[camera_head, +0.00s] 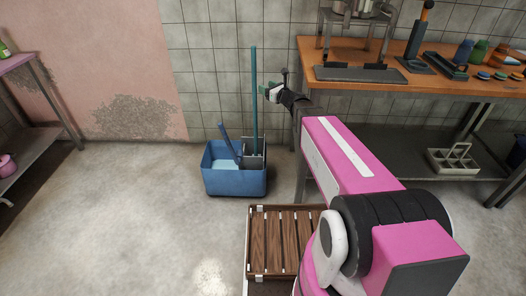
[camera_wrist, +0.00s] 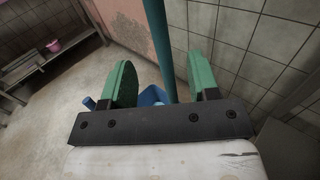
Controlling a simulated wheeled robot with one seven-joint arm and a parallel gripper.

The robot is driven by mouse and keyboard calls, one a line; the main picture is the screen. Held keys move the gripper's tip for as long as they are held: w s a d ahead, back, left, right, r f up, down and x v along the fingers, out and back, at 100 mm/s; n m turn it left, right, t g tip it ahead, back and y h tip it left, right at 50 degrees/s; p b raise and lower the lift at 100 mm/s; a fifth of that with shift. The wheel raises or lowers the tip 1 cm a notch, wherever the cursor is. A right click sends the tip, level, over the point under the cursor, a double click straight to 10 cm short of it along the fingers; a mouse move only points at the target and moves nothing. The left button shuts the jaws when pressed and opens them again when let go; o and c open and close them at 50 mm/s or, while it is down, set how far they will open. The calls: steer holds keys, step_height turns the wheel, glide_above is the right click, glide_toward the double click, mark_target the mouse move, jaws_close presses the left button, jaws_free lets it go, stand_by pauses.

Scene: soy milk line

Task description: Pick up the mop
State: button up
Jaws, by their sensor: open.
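The mop (camera_head: 254,100) stands upright in a blue bucket (camera_head: 236,183) on the floor near the tiled wall, its long teal handle rising well above the rim. The mop head is hidden inside the bucket. My gripper (camera_head: 268,91) is open beside the upper part of the handle, to its right in the head view. In the wrist view the mop handle (camera_wrist: 162,50) runs upright between the two green fingers of my gripper (camera_wrist: 165,85), beyond or between them; I cannot tell the depth. The blue bucket (camera_wrist: 152,95) shows partly below.
A shorter blue handle (camera_head: 229,142) leans in the bucket. A wooden workbench (camera_head: 420,92) with tools and jars stands at the right. A slatted wooden crate (camera_head: 283,240) lies in front of the bucket. A metal shelf (camera_head: 30,95) stands at the left; the floor between is clear.

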steer(key=x, duration=1)
steer(key=shift+w+a, duration=0.25)
steer(key=shift+a, duration=0.05)
steer(key=shift+f, duration=0.15)
jaws_close()
